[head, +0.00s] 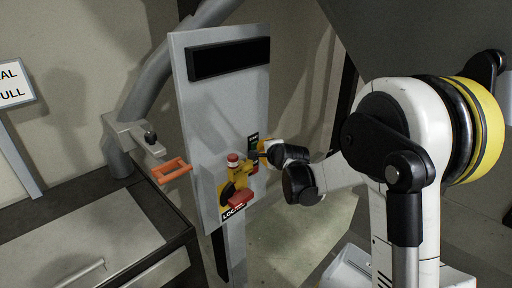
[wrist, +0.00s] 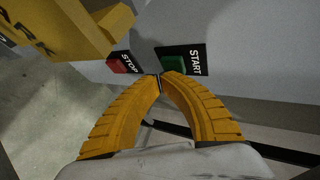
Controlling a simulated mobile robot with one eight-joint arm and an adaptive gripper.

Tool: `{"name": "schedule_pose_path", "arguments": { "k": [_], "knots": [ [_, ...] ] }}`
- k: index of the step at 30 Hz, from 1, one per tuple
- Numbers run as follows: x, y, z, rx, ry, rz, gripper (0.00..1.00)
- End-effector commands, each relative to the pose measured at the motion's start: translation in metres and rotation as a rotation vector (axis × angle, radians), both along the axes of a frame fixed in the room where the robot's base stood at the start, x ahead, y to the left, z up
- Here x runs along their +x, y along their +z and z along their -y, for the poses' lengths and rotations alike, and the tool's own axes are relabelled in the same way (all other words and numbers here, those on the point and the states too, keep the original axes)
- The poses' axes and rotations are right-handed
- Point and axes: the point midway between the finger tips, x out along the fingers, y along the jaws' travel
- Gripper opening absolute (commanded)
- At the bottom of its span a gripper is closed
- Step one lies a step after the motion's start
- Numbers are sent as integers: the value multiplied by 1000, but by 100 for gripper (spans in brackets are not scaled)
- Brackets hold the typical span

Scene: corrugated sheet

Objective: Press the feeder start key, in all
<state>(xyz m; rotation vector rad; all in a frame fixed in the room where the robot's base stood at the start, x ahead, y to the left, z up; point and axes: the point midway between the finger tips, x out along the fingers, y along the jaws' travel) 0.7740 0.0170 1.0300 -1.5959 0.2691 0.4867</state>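The green start key (wrist: 174,63) sits on a black plate marked START on the grey panel (head: 205,120). The red stop key (wrist: 121,66), on a plate marked STOP, is to its left in the wrist view. My gripper (wrist: 160,78) has its two ridged orange fingers bowed with their tips together and nothing between them. The tips are just below the green key's lower left edge in the wrist view; I cannot tell whether they touch it. In the head view my gripper (head: 261,148) is at the panel's right edge and the green key is not clear.
A yellow housing (wrist: 75,25) juts out beside the keys. In the head view, yellow and red controls (head: 235,180) stand out left of my gripper. A dark display (head: 229,58) is above.

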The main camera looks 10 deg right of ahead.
Motion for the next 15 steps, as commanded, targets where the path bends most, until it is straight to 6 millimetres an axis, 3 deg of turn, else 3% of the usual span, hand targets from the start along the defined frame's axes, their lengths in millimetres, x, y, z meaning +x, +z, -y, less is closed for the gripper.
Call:
{"name": "schedule_pose_path", "arguments": {
  "k": [15],
  "knots": [
    [5, 0, -3, 0, 0, 0, 0]
  ]
}}
